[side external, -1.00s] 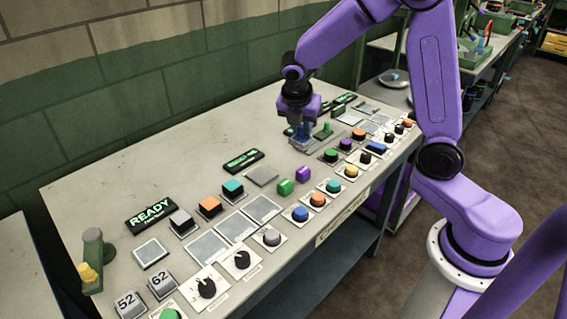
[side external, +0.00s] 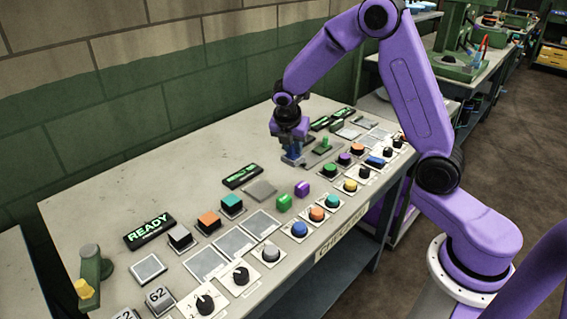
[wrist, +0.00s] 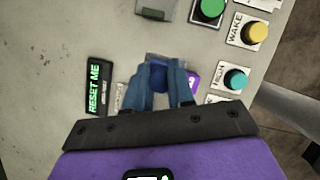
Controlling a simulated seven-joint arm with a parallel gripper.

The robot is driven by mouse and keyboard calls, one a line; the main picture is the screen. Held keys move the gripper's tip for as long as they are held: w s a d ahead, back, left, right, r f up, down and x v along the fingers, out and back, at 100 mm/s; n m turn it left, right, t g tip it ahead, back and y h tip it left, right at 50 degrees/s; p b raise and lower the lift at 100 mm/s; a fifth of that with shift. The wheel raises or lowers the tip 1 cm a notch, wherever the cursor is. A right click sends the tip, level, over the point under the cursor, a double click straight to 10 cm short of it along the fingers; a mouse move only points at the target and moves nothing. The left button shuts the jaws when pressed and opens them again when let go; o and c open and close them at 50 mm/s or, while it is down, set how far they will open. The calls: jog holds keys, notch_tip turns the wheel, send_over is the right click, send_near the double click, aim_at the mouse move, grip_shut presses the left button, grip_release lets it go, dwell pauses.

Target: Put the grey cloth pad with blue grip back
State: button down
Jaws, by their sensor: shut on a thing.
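My gripper (side external: 291,154) is shut on the blue grip (wrist: 158,76) of a grey cloth pad (side external: 293,163). The pad is low over the bench, and I cannot tell whether it touches the top. In the wrist view the blue fingers stand on either side of the grip and hide most of the pad, whose pale edge (wrist: 166,57) shows beyond them. A flat grey square plate (side external: 260,190) lies bare on the bench to the left of my gripper. A similar grey pad with a green grip (side external: 324,145) sits just to the right.
A lit display (side external: 243,176) lies to the left. Rows of buttons, such as the yellow one (side external: 350,185), line the front. The bench's back left is clear.

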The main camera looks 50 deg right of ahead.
jog(key=w+f, duration=0.2)
jog(key=f, duration=0.1)
jog(key=w+f, duration=0.1)
jog(key=w, duration=0.1)
jog(key=shift+d+f, duration=0.25)
jog(key=shift+f, duration=1.75)
jog(key=shift+f, duration=0.15)
jog(key=c, duration=1)
grip_release()
jog(key=shift+o, duration=0.2)
jog(key=v, duration=1.2)
jog(key=shift+r, duration=0.2)
